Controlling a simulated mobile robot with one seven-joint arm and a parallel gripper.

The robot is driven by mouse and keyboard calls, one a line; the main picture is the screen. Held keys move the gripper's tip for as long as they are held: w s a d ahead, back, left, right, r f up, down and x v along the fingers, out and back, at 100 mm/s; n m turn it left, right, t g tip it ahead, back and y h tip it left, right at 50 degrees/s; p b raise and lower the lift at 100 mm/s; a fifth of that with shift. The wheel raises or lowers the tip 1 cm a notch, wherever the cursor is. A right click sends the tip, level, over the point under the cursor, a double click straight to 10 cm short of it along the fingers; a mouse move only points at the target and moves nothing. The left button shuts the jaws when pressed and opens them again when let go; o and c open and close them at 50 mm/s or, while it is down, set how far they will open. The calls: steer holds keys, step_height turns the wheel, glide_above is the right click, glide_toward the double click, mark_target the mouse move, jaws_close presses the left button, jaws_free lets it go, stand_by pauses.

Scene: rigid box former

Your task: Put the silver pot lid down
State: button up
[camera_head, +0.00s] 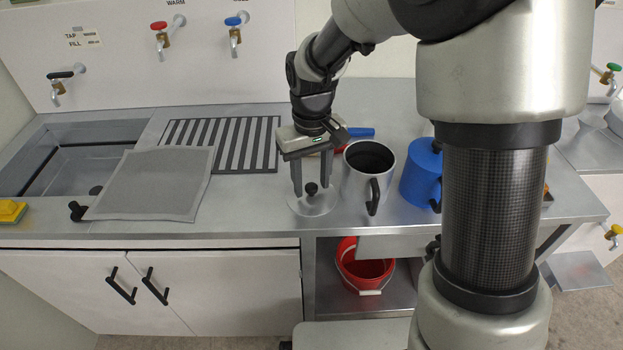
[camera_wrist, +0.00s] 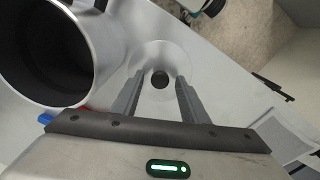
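The silver pot lid (camera_head: 318,205) with its black knob (camera_head: 311,188) appears to lie flat on the steel counter near the front edge, left of the silver pot (camera_head: 355,186). My gripper (camera_head: 312,190) is above the lid, pointing down, with its two fingers apart on either side of the knob. In the wrist view the lid (camera_wrist: 176,57) and knob (camera_wrist: 160,79) show beyond the open fingertips (camera_wrist: 160,82), with gaps on both sides of the knob. The open silver pot (camera_wrist: 92,50) stands close by at the left of the wrist view.
A blue lidded pot (camera_head: 420,175) stands right of the silver pot. A grey mat (camera_head: 155,183) and a striped drainer (camera_head: 225,143) lie to the left, beside the sink (camera_head: 80,170). A blue-handled object (camera_head: 360,132) lies behind. A red bucket (camera_head: 365,272) is on the shelf below.

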mark_target(312, 187)
steer(key=shift+r, duration=0.1)
step_height(312, 187, up, 12)
steer(key=p, duration=0.3)
steer(key=s+d+r+m+t, duration=0.2)
steer(key=s+d+r, duration=0.2)
steer(key=s+d, duration=0.2)
steer(key=s+d+r+m+t, duration=0.2)
steer(key=s+d, duration=0.4)
steer(key=s, duration=0.5)
steer(key=shift+s+r+m+t, duration=0.25)
steer(key=shift+r+m+t, duration=0.05)
steer(key=shift+r+t, duration=0.55)
step_height(312, 187, up, 14)
steer(key=p, duration=1.3)
steer(key=shift+p, duration=0.35)
